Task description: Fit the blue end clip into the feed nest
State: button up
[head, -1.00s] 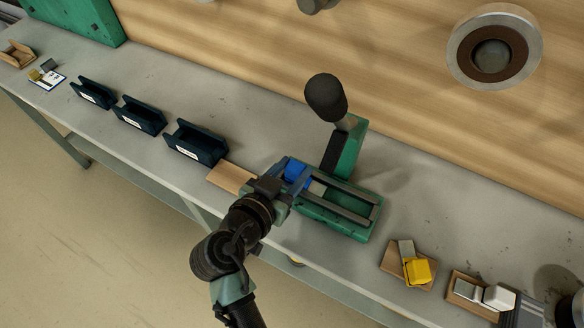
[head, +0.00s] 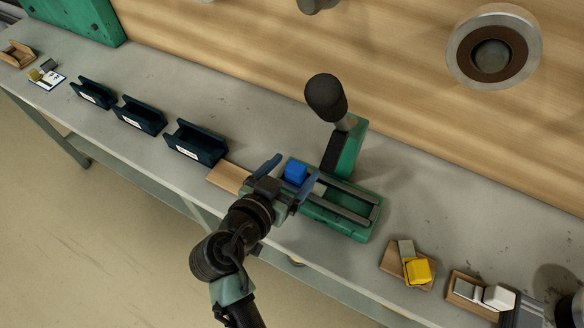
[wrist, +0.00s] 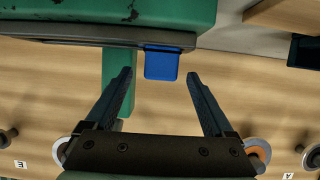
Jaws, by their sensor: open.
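The blue end clip (head: 296,173) sits at the left end of the green press fixture (head: 338,216), at the head of its rails. Whether it is fully seated in the feed nest there cannot be told. In the wrist view the blue clip (wrist: 161,63) shows against the fixture's grey edge, beyond and between my fingertips. My gripper (head: 286,180) is open, with its two fingers apart on either side of the clip and not visibly touching it. The wrist view also shows the open gripper (wrist: 160,75) with nothing between its fingers.
A black-knobbed lever (head: 325,97) rises behind the fixture. A wooden block (head: 229,177) and dark trays (head: 195,143) lie to the left. Wooden pads with a yellow clip (head: 417,271) and a white clip (head: 498,297) lie to the right.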

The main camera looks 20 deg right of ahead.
jog(key=shift+p+v, duration=0.5)
jog(key=shift+v, duration=1.6)
jog(key=v, duration=1.3)
dwell(0.8)
